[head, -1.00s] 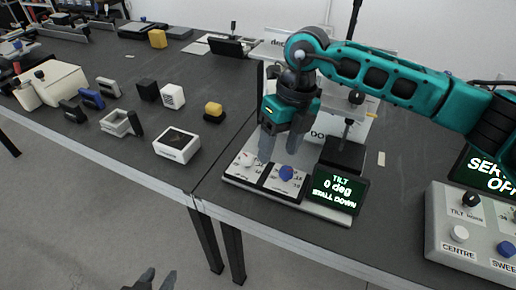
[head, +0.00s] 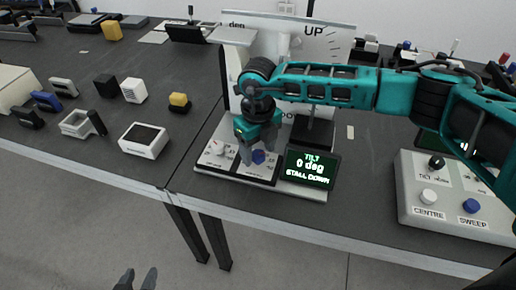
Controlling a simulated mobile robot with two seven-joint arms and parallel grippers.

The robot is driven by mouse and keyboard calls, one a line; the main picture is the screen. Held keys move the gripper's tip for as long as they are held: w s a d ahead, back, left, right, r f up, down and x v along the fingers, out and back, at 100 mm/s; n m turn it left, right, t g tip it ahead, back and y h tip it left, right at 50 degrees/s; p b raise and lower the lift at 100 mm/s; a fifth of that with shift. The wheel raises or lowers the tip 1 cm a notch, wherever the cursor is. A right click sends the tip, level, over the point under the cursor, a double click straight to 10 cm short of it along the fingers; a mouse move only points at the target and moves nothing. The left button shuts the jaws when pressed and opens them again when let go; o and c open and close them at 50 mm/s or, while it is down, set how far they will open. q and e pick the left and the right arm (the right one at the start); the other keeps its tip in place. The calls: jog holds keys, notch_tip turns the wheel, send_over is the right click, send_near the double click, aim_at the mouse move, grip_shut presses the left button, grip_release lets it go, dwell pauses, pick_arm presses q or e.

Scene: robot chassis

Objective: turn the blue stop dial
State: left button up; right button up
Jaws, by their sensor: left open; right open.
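A blue dial (head: 258,157) sits on a black-framed white plate at the front of the tilt station's base (head: 214,172). Its label is too small to read. A white knob (head: 219,148) is on the plate to its left. My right gripper (head: 256,150) points down with its fingers open just over and behind the blue dial; I cannot tell whether they touch it. The display (head: 311,167) beside the dial reads "TILT 0 deg STALL DOWN". My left gripper (head: 138,279) is open and empty at the bottom edge, low in front of the table.
A grey control box (head: 408,213) at the right carries a black knob, a white CENTRE button and a blue SWEEP knob (head: 471,205). A white box with a dark top (head: 144,140) and a yellow-topped block (head: 179,102) lie left of the station. An upright panel stands behind it.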

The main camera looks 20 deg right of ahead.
jog(key=shift+f, duration=0.3)
jog(key=shift+c, duration=0.4)
jog(key=c, duration=1)
jog(key=shift+o, duration=0.2)
